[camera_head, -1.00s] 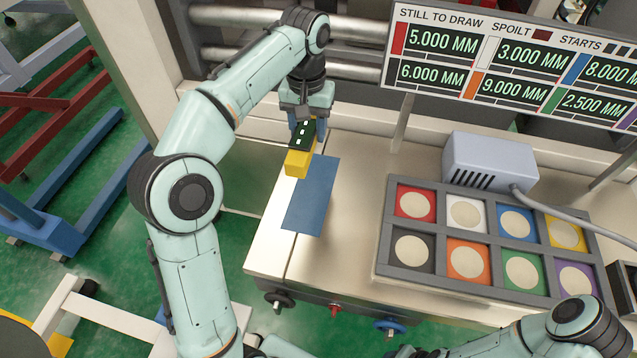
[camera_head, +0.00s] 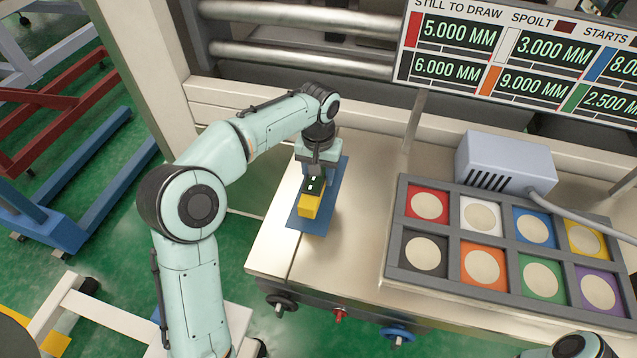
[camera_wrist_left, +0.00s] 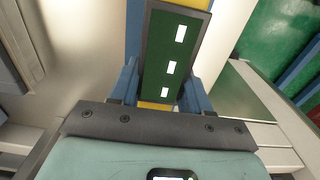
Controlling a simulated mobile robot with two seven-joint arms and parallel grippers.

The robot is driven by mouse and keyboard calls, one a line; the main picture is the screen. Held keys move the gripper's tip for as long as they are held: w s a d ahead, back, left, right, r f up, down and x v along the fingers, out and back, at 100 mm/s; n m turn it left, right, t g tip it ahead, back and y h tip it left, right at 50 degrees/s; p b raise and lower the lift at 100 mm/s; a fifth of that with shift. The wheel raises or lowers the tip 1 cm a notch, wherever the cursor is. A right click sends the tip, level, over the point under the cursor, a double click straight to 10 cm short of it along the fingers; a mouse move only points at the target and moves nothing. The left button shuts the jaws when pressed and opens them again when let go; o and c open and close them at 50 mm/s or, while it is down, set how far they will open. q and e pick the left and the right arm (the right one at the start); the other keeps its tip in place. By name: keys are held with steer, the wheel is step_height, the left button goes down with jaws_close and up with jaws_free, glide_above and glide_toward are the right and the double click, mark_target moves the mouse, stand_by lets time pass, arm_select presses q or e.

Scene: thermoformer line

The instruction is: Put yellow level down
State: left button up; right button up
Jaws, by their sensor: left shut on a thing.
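The yellow level (camera_head: 309,206) has a dark green top face with white marks. My left gripper (camera_head: 317,176) is shut on it and points down at the left part of the bench. The level is over the blue mat (camera_head: 315,228); I cannot tell whether it touches the mat. In the left wrist view the level (camera_wrist_left: 174,55) lies between the two blue fingers of the left gripper (camera_wrist_left: 160,90). My right gripper is out of view; only a bit of the right arm shows at the bottom right.
A grey tray (camera_head: 396,232) with several coloured pads stands to the right. A grey-blue box (camera_head: 506,163) with a cable sits behind it. A display board (camera_head: 520,60) stands at the back. Bare bench lies between mat and tray.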

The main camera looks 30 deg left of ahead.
mark_target(318, 182)
arm_select(q)
steer(key=shift+f, duration=1.75)
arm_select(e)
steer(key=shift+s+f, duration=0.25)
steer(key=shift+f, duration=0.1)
arm_select(q)
steer(key=shift+f, duration=0.15)
steer(key=o, duration=1.3)
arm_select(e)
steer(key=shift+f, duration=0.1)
arm_select(q)
step_height(318, 182, up, 12)
steer(key=shift+f+p, duration=0.1)
steer(key=shift+p, duration=0.85)
steer(key=shift+r, duration=0.25)
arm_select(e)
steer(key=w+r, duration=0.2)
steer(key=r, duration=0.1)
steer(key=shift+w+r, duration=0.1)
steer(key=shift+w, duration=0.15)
